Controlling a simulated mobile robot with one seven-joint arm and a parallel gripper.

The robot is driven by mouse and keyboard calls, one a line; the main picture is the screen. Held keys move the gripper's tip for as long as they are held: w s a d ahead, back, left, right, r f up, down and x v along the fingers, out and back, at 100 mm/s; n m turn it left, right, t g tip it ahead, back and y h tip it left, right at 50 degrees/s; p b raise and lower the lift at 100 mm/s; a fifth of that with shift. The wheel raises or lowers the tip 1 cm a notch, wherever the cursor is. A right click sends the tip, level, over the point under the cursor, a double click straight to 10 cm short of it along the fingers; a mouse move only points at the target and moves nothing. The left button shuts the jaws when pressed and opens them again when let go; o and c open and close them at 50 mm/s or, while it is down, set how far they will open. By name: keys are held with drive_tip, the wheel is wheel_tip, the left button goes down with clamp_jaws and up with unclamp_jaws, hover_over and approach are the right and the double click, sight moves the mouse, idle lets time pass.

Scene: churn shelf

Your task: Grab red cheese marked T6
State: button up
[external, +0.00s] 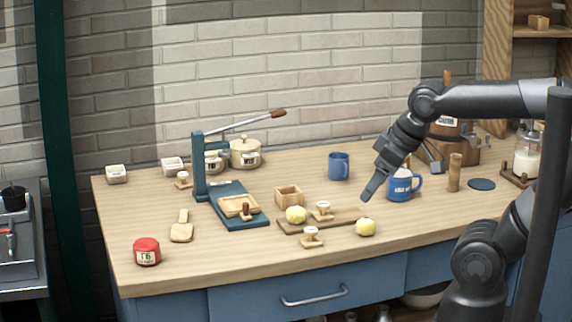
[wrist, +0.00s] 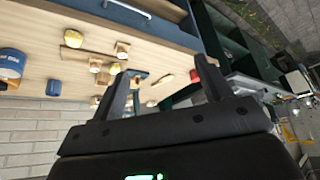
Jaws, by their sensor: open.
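The red cheese (external: 147,252) is a short red cylinder with a pale label reading T6. It stands upright near the front left corner of the table in the external view. In the wrist view it seems to be the small red shape (wrist: 195,76) just left of the right finger. My gripper (external: 390,178) is open and empty, raised above the right half of the table near a blue mug. It is far to the right of the red cheese. The wrist view shows its two fingers (wrist: 162,88) spread apart.
A blue press (external: 232,215) with a long lever stands mid-left on the table (external: 200,270). A wooden scoop (external: 182,228) lies near the cheese. Yellow lumps (external: 365,227), stamps (external: 312,237) and a wooden box (external: 288,196) fill the middle.

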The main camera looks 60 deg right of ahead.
drive_tip(key=shift+o, duration=1.1)
drive_tip(key=w+r, duration=0.4)
drive_tip(key=w, duration=0.8)
drive_tip(key=m+g+h, duration=0.1)
drive_tip(key=m, duration=0.2)
hover_over(140, 246)
drive_tip(key=s+a, duration=0.1)
drive_tip(key=s, duration=0.3)
wheel_tip(140, 246, down, 16)
drive_tip(key=r, duration=0.1)
drive_tip(key=x, duration=1.1)
drive_tip(key=shift+s+f, duration=0.1)
drive_tip(key=shift+f, duration=0.25)
drive_tip(key=shift+d, duration=0.1)
drive_tip(key=c, duration=1.2)
